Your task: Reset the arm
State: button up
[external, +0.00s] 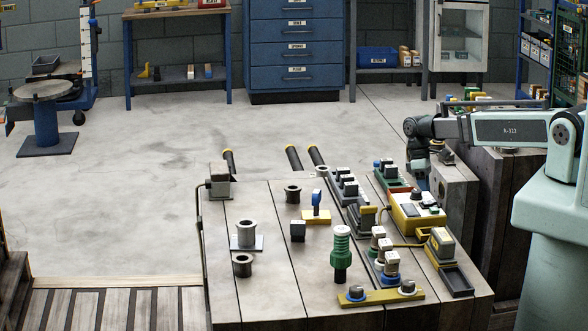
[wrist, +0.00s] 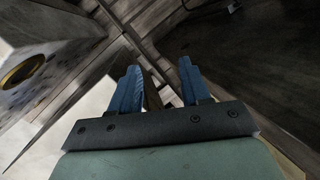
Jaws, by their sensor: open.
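My arm reaches in from the right in the external view, folded down beyond the right edge of the workbench (external: 270,290). My gripper hangs low there, mostly hidden behind the items on the bench. In the wrist view my gripper (wrist: 161,88) shows two blue fingers standing apart with nothing between them. Beyond the fingers are dark wooden beams and a patch of pale floor. Nothing is held.
The bench carries a green-ribbed cylinder (external: 342,250), a yellow box (external: 418,217), a flanged grey bushing (external: 246,235), a yellow bar with knobs (external: 380,297) and several small blocks. The floor (external: 120,200) at left is open.

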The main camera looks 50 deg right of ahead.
jog(key=s+a+f+m+g, duration=0.1)
jog(key=s+a+f, duration=0.3)
jog(key=s+f, duration=0.3)
jog(key=s+a+f+m+g+h, duration=0.1)
jog(key=s+a+f, duration=0.3)
jog(key=s, duration=0.9)
jog(key=s+a+f+m+g, duration=0.1)
jog(key=s+a+f, duration=0.3)
jog(key=s+f, duration=0.6)
jog(key=shift+s+a+m+h, duration=0.25)
jog(key=shift+a+m+h, duration=0.05)
jog(key=shift+a+m, duration=0.1)
